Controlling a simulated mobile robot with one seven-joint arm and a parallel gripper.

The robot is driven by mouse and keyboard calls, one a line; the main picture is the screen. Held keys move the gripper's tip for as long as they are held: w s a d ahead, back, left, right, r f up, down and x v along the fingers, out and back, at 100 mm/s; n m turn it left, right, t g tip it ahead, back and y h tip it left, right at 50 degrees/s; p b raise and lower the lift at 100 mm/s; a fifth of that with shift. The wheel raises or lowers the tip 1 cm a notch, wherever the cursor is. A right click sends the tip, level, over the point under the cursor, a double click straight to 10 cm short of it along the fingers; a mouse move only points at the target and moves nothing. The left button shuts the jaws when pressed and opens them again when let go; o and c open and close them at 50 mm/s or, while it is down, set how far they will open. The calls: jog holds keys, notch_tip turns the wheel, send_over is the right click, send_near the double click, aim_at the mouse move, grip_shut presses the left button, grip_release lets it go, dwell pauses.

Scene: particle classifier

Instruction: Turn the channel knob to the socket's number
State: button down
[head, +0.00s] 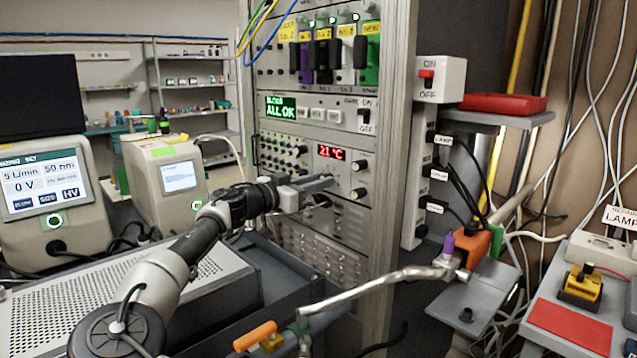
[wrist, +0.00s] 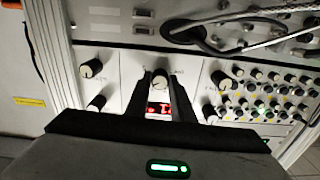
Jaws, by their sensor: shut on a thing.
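My gripper (head: 328,184) reaches the rack's front panel just below a red display that reads about 21 °C (head: 331,152). In the wrist view, my gripper (wrist: 160,84) is shut on a round light knob (wrist: 160,77), with one dark finger on each side of it. The red display also shows in the wrist view (wrist: 160,108), between the fingers and partly hidden. In the head view the gripped knob is hidden by the fingers. Small marks stand beside the knob, too small to read. I cannot make out its pointer or a socket number.
Two more knobs (wrist: 92,68) sit beside the gripped one, and a panel with several small knobs (wrist: 265,85) lies on the other side. A looped cable (wrist: 215,45) hangs close by. A grey cart (head: 240,290) stands in front of the rack (head: 390,130).

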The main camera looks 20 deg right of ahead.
dwell(0.3)
jog(key=c, duration=1.5)
grip_release()
jog(key=shift+c, duration=0.2)
jog(key=shift+a, duration=0.1)
jog(key=p+v, duration=0.2)
jog(key=v, duration=1.5)
jog(key=shift+s, duration=0.2)
